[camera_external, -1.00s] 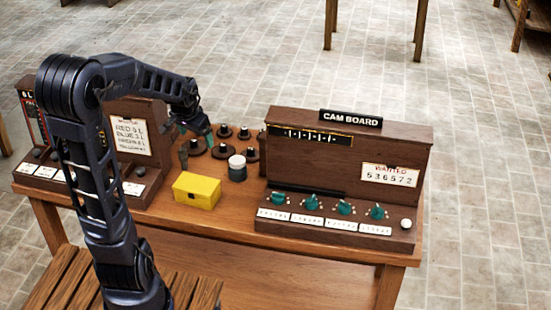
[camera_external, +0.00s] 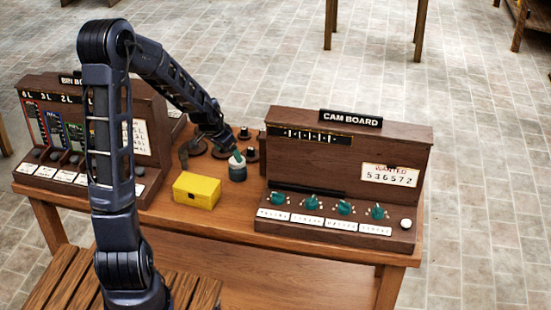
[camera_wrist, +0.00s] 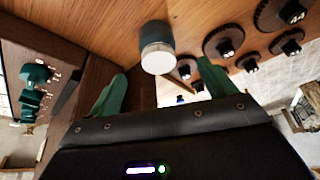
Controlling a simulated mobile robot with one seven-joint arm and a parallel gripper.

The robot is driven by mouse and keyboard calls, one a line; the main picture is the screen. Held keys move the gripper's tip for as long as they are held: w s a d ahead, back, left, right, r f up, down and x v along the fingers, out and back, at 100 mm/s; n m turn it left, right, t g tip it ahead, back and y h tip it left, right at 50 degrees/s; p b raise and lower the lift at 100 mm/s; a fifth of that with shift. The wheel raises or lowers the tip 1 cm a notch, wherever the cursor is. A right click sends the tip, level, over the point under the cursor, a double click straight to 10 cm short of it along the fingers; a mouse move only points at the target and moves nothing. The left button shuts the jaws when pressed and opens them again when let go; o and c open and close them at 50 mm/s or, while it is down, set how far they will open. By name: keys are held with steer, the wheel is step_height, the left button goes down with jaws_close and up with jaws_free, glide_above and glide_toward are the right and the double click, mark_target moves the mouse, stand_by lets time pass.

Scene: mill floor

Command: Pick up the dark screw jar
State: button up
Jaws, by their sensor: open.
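The dark screw jar (camera_external: 237,173) stands upright on the wooden table between the yellow box and the cam board. In the wrist view the jar (camera_wrist: 156,38) has a dark blue-grey body and a white lid. My gripper (camera_external: 238,157) is at the jar's top in the external view, and its green fingers partly cover the lid. In the wrist view my gripper (camera_wrist: 163,80) is open, its two green fingers spread to either side, with the lid beyond the gap between them. The fingers do not appear closed on the jar; I cannot tell whether they touch it.
A yellow box (camera_external: 197,189) sits just left of the jar. The cam board (camera_external: 345,160) with teal knobs stands to the right. Several dark round pieces (camera_wrist: 223,42) lie behind the jar. The bin board (camera_external: 36,125) is at the left.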

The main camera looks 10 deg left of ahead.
mark_target(235, 162)
steer(key=shift+x, duration=5.05)
steer(key=shift+s+d, duration=0.15)
steer(key=c, duration=1.2)
steer(key=shift+r, duration=0.1)
